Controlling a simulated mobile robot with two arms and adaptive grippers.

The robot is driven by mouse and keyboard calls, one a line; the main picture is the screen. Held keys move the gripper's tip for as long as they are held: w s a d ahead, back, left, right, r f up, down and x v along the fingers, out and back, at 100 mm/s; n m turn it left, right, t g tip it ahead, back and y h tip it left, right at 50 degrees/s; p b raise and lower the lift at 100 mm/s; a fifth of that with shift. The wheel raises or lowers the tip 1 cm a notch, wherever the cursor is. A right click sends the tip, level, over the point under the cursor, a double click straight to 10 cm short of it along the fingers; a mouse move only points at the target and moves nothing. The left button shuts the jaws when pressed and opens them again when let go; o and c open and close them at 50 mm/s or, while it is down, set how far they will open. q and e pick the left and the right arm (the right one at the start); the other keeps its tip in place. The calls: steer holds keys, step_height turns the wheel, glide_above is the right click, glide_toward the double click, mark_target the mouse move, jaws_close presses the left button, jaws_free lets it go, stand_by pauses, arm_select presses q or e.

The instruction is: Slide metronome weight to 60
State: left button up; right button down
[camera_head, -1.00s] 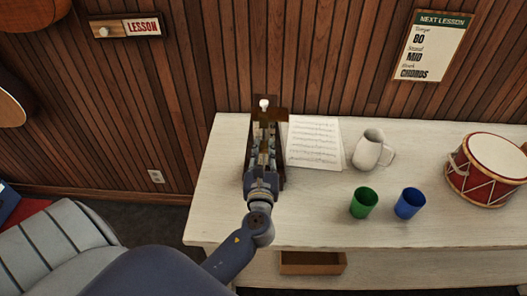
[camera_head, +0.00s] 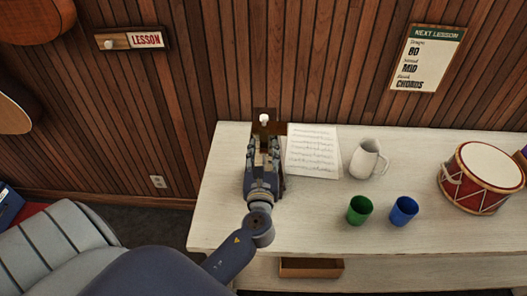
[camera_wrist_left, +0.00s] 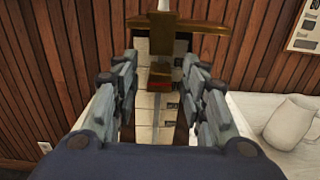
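The wooden metronome (camera_head: 264,128) stands upright at the left end of the white table, a pale knob at its top. My left gripper (camera_head: 263,146) is in front of it and hides much of its face. In the left wrist view, the gripper (camera_wrist_left: 160,80) is open, with one finger on each side of the metronome's pale, marked face (camera_wrist_left: 144,107). A small dark red block with a brass-coloured top, which looks like the weight (camera_wrist_left: 160,77), sits between the fingers with gaps on both sides. The scale's numbers are too small to read. My right gripper is not in view.
Sheet music (camera_head: 312,150) lies right of the metronome. A white jug (camera_head: 366,160), green cup (camera_head: 360,210), blue cup (camera_head: 404,211) and red drum (camera_head: 482,178) stand farther right. A wall card (camera_head: 428,58) reads NEXT LESSON, with a number that looks like 80.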

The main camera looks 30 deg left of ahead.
arm_select(q)
steer(key=shift+s+d, duration=0.1)
steer(key=shift+s, duration=0.1)
steer(key=v, duration=1.1)
steer(key=shift+s+d, duration=0.25)
steer(key=shift+a+f, duration=0.1)
